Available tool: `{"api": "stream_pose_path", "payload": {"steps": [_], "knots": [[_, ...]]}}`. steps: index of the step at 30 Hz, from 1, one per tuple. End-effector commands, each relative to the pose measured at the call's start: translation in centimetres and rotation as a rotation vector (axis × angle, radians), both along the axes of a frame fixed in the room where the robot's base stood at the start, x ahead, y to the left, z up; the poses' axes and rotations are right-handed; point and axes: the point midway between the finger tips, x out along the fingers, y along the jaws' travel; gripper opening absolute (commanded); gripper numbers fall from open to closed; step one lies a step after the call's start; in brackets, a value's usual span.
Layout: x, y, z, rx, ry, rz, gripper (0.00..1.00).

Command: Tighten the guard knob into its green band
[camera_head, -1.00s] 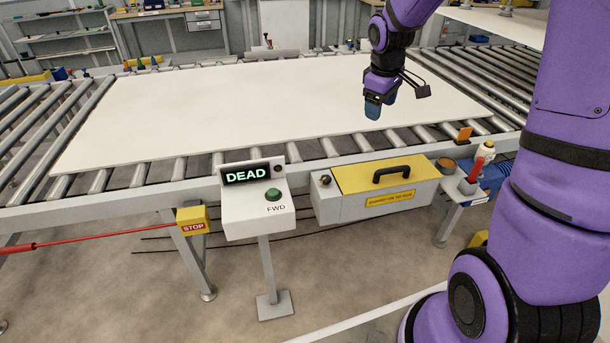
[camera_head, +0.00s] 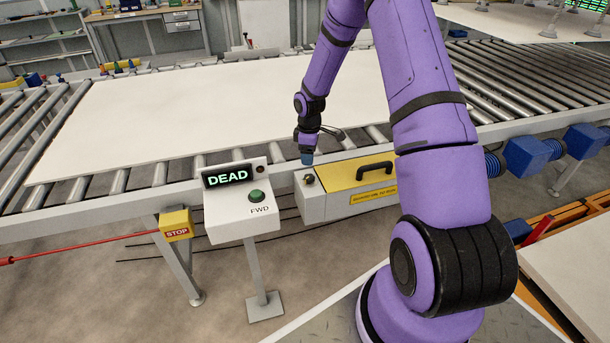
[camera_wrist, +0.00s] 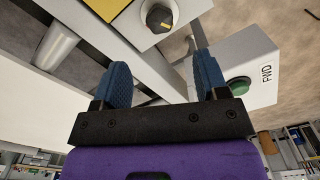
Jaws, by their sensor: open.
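The guard knob (camera_head: 309,179) is a small dark round knob at the left end of the guard box (camera_head: 327,206), which has a yellow lid and a black handle. In the wrist view the knob (camera_wrist: 159,17) shows near the top edge, on a light plate, with a pale mark on its face. A green band cannot be made out around it. My gripper (camera_head: 307,158) is just above the knob in the head view. Its blue fingers are apart with nothing between them (camera_wrist: 162,65), and the knob lies beyond the fingertips, not touched.
The control post (camera_head: 231,216) with a DEAD display and green FWD button stands left of the box; its head also shows at right in the wrist view (camera_wrist: 248,65). A yellow STOP box (camera_head: 176,225) hangs further left. A white sheet (camera_head: 190,120) covers the rollers behind.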

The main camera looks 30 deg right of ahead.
Motion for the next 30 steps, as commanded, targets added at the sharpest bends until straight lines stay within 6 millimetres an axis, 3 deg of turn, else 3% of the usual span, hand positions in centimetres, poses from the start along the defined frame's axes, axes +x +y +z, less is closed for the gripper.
{"api": "stream_pose_path", "payload": {"steps": [9,15,29,30], "knots": [[-0.1,0.1,-5.6,0.001,0.004,0.0,0.67],[0.0,0.1,-8.2,0.0,0.001,0.0,0.67],[0.0,0.0,-9.5,-0.001,0.001,-0.001,0.67],[0.0,0.0,-9.4,-0.001,0.001,-0.001,0.63]]}}
